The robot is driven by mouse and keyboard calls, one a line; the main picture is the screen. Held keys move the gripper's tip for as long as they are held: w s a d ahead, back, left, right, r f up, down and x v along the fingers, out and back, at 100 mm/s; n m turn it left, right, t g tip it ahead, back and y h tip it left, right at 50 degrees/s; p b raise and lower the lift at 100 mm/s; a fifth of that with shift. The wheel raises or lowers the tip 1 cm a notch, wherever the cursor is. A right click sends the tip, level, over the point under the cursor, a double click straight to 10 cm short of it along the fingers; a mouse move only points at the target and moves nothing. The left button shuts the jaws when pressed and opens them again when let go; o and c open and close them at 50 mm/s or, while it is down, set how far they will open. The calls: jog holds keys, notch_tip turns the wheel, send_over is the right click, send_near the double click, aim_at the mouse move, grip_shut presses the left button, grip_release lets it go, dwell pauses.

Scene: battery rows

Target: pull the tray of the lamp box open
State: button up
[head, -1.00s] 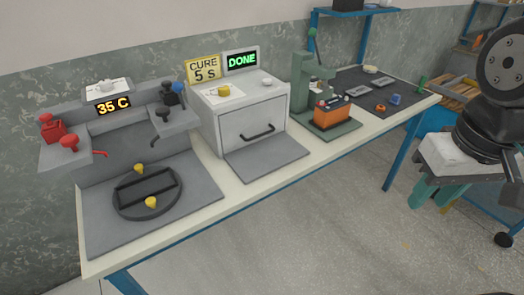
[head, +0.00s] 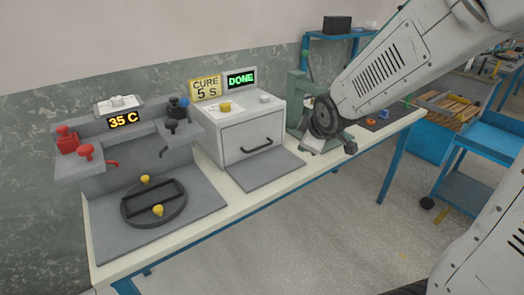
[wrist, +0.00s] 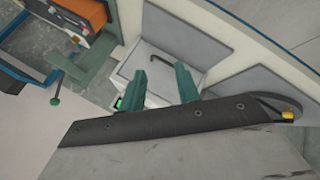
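The lamp box (head: 238,128) is a white box on the bench with a grey front panel. A dark bar handle (head: 257,146) crosses the panel, and the panel looks closed. The handle also shows in the wrist view (wrist: 163,57), beyond my fingers. My gripper (head: 328,147) is right of the lamp box in the head view, apart from the handle. In the wrist view its two green fingers (wrist: 163,72) are spread with nothing between them. The sign above the box reads CURE 5 S and the display (head: 241,78) reads DONE.
A grey plate (head: 265,171) lies before the box. Left is a grey station with a 35 C display (head: 123,120), red and dark knobs and a round black fixture (head: 132,208). A green press (head: 297,88) stands right, partly behind my arm. A blue cart (head: 480,150) stands farther right.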

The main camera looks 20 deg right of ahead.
jog(key=w+a+f+n+t+y, duration=0.1)
jog(key=w+f+n+t+y, duration=0.15)
jog(key=w+f+n, duration=0.55)
jog(key=n+t+y, duration=0.3)
jog(key=t, duration=0.1)
send_near(260, 148)
jog(key=shift+w+d+f, duration=0.1)
jog(key=shift+w+d, duration=0.05)
jog(key=shift+w, duration=0.05)
jog(key=shift+w+a+f+n, duration=0.15)
jog(key=shift+w+a+n, duration=0.15)
jog(key=shift+w, duration=0.2)
jog(key=x, duration=0.6)
jog(key=shift+w+a, duration=0.1)
jog(key=shift+w, duration=0.25)
grip_shut()
